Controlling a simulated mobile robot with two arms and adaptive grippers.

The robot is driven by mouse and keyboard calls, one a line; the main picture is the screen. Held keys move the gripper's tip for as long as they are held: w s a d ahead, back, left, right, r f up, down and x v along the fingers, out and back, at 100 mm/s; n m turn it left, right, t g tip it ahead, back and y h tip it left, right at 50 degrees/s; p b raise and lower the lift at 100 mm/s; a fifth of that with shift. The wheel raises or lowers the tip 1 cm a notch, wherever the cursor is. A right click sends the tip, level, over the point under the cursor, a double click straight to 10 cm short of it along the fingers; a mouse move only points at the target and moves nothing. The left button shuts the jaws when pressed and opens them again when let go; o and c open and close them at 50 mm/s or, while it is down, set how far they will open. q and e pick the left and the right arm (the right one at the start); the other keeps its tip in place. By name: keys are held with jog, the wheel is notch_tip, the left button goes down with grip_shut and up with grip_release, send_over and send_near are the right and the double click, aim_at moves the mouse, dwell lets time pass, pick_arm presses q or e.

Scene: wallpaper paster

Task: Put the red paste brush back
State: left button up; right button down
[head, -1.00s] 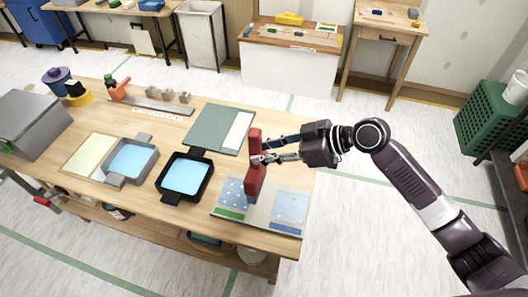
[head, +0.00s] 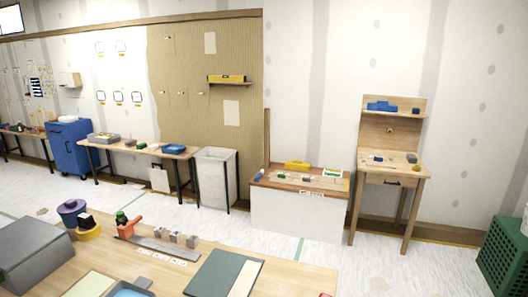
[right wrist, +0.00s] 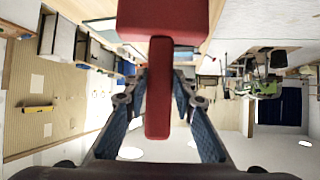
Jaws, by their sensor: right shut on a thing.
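The red paste brush (right wrist: 158,95) shows close up in the right wrist view, with its wide red block at the top and its narrow red part running down between the fingers. My right gripper (right wrist: 160,100) is shut on it. In the head view the arm and gripper are out of frame; only a small red tip shows at the bottom edge, right of the green board, and I cannot tell for sure that it is the brush. My left gripper is in no view.
The near workbench (head: 290,272) carries a grey box (head: 30,262), a metal strip with small blocks (head: 165,248) and a dark green board (head: 215,275). Beyond are a white-fronted bench (head: 297,210), a wooden desk (head: 395,170), a grey bin (head: 215,180) and open floor.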

jog(key=s+d+r, duration=0.3)
jog(key=s+d, duration=0.2)
jog(key=s, duration=0.1)
jog(key=shift+m+t+b, duration=0.4)
jog(key=shift+w+r, duration=0.1)
jog(key=shift+r, duration=0.05)
